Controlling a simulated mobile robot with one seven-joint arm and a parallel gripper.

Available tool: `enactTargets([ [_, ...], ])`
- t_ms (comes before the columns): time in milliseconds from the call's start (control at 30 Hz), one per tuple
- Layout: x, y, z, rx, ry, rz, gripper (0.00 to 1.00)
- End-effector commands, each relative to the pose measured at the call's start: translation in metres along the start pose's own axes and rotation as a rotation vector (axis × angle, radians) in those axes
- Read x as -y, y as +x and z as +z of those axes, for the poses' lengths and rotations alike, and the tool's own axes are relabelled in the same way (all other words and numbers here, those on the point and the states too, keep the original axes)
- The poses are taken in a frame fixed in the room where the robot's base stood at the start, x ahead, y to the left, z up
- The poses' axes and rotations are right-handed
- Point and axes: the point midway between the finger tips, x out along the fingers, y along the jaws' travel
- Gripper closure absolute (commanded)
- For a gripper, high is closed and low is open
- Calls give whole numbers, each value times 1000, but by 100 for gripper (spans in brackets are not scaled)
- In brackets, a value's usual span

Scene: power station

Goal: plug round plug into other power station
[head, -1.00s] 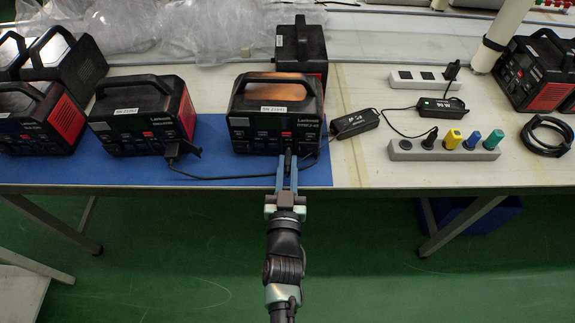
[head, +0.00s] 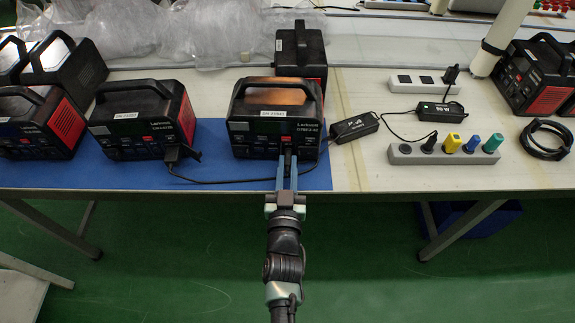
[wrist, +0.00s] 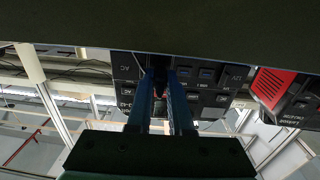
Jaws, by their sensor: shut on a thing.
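The middle black power station (head: 274,122) stands upright on the blue mat, its socket panel facing me. My gripper (head: 287,153) is at the lower front of this station, its blue fingers pointing at the panel. In the wrist view, my gripper (wrist: 160,80) is shut on a small dark thing, apparently the round plug, mostly hidden between the fingers. I cannot tell whether it is in a socket. Another power station (head: 140,120) stands to the left, with a black plug (head: 172,153) at its lower right front. A thin cable (head: 215,183) runs from it across the mat.
A black adapter (head: 353,127) lies right of the middle station. Further right are a grey power strip (head: 404,153) with colored plugs, a white strip (head: 404,80), another adapter (head: 440,112) and a coiled cable (head: 546,140). More stations stand at far left, behind and far right.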

Motion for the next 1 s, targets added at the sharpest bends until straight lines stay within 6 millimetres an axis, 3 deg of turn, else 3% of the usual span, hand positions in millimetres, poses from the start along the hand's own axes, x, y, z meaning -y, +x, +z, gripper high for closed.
enactTargets([
  [167,0,3,0,-1,0,0,100],
  [200,0,3,0,-1,0,0,78],
  [400,-1,3,0,-1,0,2,46],
  [1000,-6,3,0,-2,1,11,46],
])
